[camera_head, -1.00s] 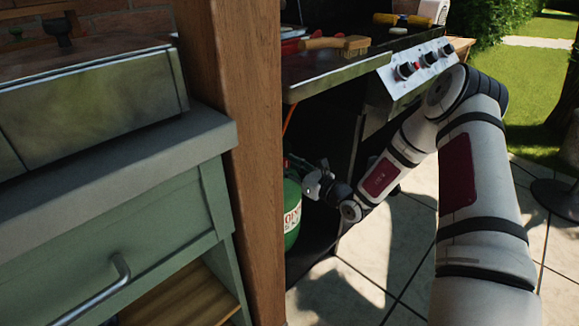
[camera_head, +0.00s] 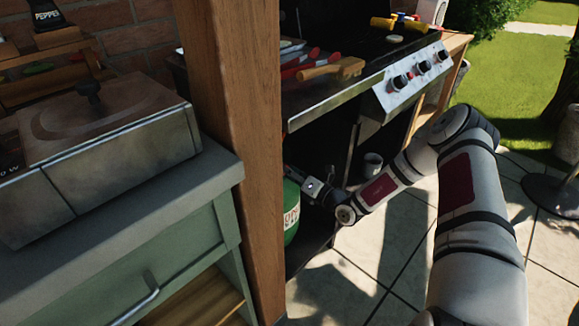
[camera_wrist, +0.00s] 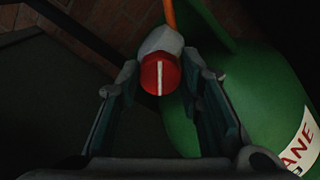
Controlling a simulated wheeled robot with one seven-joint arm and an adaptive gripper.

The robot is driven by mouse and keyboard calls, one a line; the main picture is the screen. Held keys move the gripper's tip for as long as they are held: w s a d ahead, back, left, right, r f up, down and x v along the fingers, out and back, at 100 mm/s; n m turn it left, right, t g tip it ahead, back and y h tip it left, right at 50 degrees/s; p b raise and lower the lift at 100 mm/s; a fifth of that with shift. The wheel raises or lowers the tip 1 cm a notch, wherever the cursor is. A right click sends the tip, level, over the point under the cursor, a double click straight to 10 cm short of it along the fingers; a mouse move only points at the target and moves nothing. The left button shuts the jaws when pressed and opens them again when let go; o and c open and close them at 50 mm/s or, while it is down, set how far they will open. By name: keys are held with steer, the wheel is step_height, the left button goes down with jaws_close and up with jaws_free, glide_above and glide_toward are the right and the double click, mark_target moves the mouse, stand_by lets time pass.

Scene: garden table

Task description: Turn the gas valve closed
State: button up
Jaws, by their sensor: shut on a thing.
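The gas valve (camera_wrist: 160,74) shows in the wrist view as a round red knob with a white line that stands nearly upright in the picture. It sits on a pale grey fitting on top of the green gas bottle (camera_wrist: 262,85). My gripper (camera_wrist: 165,90) is shut on the red knob, with one finger on each side of it. In the head view the green bottle (camera_head: 291,212) is partly hidden behind the wooden post. My gripper (camera_head: 300,180) reaches its top there, and the knob itself is hidden.
A wooden post (camera_head: 240,150) stands just left of the bottle. The grill (camera_head: 365,85) with its knobs is above my arm. A grey pot (camera_head: 372,164) stands behind my forearm. An orange hose (camera_wrist: 170,15) runs from the fitting. Paving (camera_head: 400,270) is clear at the front.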

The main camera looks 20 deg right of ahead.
steer(key=m+p, duration=0.1)
steer(key=m, duration=0.2)
steer(key=shift+m, duration=0.3)
steer(key=shift+f+m+p, duration=0.15)
steer(key=shift+m+p, duration=0.55)
steer(key=shift+m, duration=1)
steer(key=o, duration=1.2)
steer(key=shift+c, duration=0.2)
steer(key=v, duration=1.2)
